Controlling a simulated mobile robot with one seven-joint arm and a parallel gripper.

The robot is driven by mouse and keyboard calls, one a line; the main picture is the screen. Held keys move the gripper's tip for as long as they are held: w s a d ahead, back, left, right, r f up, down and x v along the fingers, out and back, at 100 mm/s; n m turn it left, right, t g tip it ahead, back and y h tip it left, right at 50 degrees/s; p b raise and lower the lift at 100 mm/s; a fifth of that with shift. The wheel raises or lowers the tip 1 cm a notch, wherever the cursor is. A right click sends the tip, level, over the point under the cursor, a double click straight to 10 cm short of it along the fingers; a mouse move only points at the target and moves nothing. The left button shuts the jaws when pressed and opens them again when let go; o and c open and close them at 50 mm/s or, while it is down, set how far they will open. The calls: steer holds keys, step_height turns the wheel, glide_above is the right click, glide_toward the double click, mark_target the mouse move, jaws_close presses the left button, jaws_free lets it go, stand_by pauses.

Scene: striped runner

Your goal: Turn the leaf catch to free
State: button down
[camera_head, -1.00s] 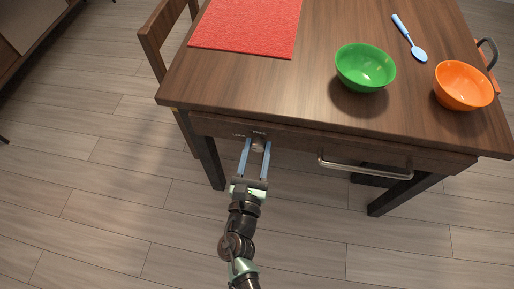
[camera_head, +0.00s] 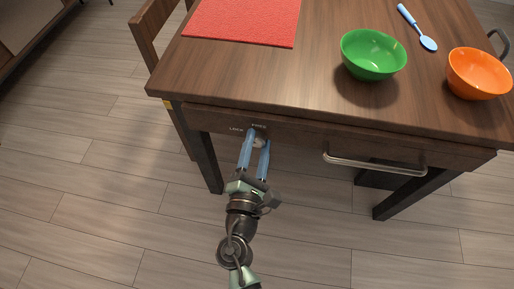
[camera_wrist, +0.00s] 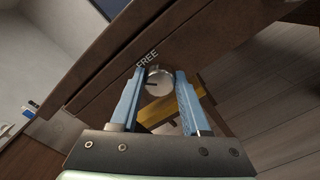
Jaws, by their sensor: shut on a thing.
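The leaf catch (camera_head: 258,139) is a small pale round knob on the dark wooden front under the tabletop. Printed labels sit by it: LOCK to its upper left and FREE just above it. In the wrist view the catch (camera_wrist: 158,84) shows as a silvery disc with a small dark mark on its left side; which label it points at I cannot tell. My gripper (camera_head: 258,139) has its two blue fingers on either side of the catch, shut on it. In the wrist view my gripper (camera_wrist: 165,78) partly frames the knob; its far edge stays visible.
A silver bar handle (camera_head: 374,165) sticks out of the wooden front to the right. On the table (camera_head: 300,95) are a red mat (camera_head: 243,18), green bowl (camera_head: 373,55), orange bowl (camera_head: 478,74) and blue spoon (camera_head: 417,27). A wooden chair (camera_head: 150,35) stands left. Floor in front is clear.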

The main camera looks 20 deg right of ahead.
steer(key=m+b, duration=0.1)
steer(key=m, duration=0.1)
steer(key=m+b, duration=0.3)
steer(key=shift+f+m, duration=0.3)
steer(key=shift+r+m+b, duration=0.1)
steer(key=shift+m+b, duration=1.25)
steer(key=shift+m, duration=0.45)
steer(key=shift+c, duration=1.9)
jaws_free()
steer(key=v, duration=1.3)
